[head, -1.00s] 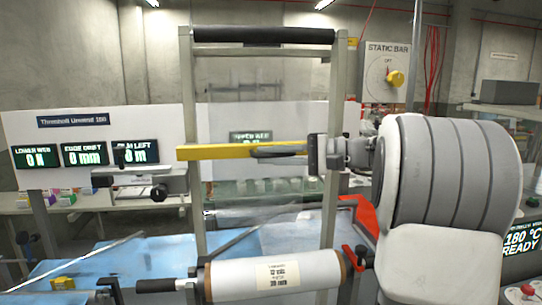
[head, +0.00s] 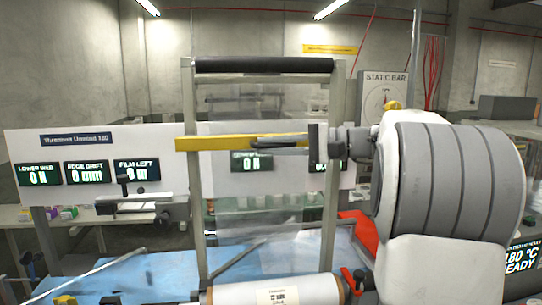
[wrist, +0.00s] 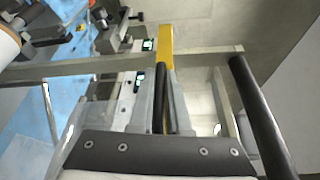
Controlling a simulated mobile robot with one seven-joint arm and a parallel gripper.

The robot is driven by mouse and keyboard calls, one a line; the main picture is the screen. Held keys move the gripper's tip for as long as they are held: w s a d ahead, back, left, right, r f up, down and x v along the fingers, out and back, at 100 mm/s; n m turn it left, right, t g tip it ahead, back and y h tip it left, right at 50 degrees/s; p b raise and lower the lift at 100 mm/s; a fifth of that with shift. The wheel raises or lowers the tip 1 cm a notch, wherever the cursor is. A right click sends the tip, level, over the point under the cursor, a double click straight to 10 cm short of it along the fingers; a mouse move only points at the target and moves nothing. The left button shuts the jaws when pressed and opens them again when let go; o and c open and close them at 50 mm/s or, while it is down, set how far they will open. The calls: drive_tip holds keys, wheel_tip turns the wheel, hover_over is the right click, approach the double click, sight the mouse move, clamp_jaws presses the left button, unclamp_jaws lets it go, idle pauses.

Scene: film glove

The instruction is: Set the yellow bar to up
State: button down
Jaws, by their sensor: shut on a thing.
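The yellow bar (head: 215,143) lies nearly level across the left post of the upright frame in the head view, below the top black roller. My gripper (head: 280,142) reaches in from the right, and its dark fingers are shut on the bar's right part. In the wrist view the yellow bar (wrist: 166,45) runs away between the fingers (wrist: 165,100). The bar's right end is hidden by my fingers. I cannot tell whether the bar touches the frame's posts.
A clear film web (head: 265,210) hangs inside the frame, above a white film roll (head: 270,293). The top black roller (head: 265,65) spans the frame. A display panel (head: 95,145) stands behind at left. A STATIC BAR dial box (head: 385,90) is behind my arm at right.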

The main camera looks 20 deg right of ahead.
drive_tip(key=shift+r, duration=0.95)
drive_tip(key=c, duration=0.9)
unclamp_jaws()
drive_tip(key=shift+f, duration=0.1)
drive_tip(key=shift+s+d, duration=0.15)
drive_tip(key=shift+d, duration=0.1)
drive_tip(key=v, duration=1.7)
drive_tip(key=shift+a+b, duration=0.1)
drive_tip(key=shift+b, duration=0.3)
